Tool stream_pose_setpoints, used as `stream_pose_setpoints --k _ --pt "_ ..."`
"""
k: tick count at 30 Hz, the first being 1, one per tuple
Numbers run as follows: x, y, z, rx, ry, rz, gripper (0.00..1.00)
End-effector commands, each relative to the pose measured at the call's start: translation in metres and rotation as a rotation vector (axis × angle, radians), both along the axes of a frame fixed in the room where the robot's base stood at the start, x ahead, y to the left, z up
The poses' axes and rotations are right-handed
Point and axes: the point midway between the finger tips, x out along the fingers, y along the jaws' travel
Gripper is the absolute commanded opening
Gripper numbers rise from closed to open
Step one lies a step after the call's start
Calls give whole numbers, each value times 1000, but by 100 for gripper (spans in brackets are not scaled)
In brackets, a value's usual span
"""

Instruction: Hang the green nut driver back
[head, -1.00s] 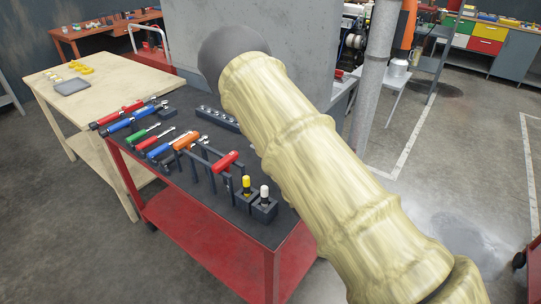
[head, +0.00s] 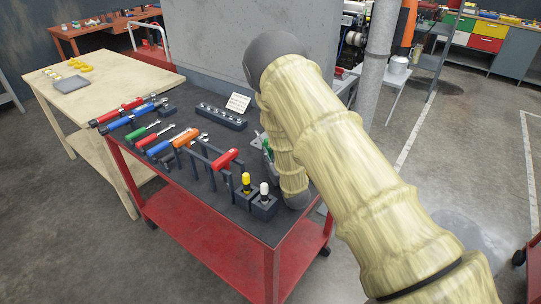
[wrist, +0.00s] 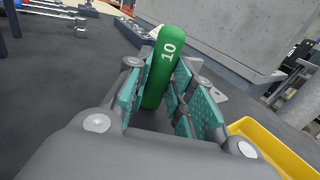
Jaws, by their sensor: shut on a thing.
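The green nut driver (wrist: 163,70), marked 10 on its handle, stands between the teal pads of my gripper (wrist: 170,95) in the wrist view, and the gripper is shut on it. Its lower part is hidden by the gripper. In the head view a bit of green (head: 267,146) shows beside my wrist, over the right part of the cart top; my arm hides most of the gripper.
Yellow (head: 246,181) and white (head: 264,189) handled tools stand in dark blocks by the rack's right end. Several wrenches and drivers lie at left on the cart (head: 200,215). A socket rail (head: 222,117) and white card (head: 238,103) are behind. A yellow tray (wrist: 275,150) is close at right.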

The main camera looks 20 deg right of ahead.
Motion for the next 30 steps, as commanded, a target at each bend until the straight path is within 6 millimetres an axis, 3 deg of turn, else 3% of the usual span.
stream_pose_setpoints --k 8,9,12,13,26,30 --pt "0 0 -3 -1 0 1 0" --pt "0 0 -3 -1 0 0 25" --pt "0 0 -2 0 1 0 43" --pt "0 0 -2 0 1 0 45" --pt "-1 0 2 0 1 0 45" --pt "-22 -2 -4 -2 3 1 45"
